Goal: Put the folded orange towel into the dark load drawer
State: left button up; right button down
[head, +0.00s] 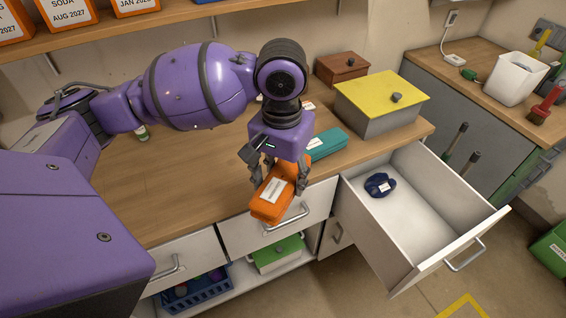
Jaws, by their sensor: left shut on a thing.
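The folded orange towel (268,206) has a white label and hangs in my left gripper (279,183). The gripper is shut on it, one finger on each side, above the counter's front edge. The open drawer (428,218) is pulled out to the right of the towel. It is white, with a dark blue bundled cloth (380,185) with a white tag lying near its back left; this looks like the dark load. My right gripper is not in view.
A teal folded item (328,144) lies on the counter behind the gripper. A grey box with a yellow lid (381,96) and a brown box (341,68) stand behind the drawer. A closed drawer front (276,223) is under the towel. The counter's left part (175,190) is mostly clear.

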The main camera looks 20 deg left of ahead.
aim_at(403, 231)
jog(key=z, duration=1.05)
jog(key=i+j+z, duration=0.2)
jog(key=i+j, duration=0.35)
jog(key=j, duration=0.15)
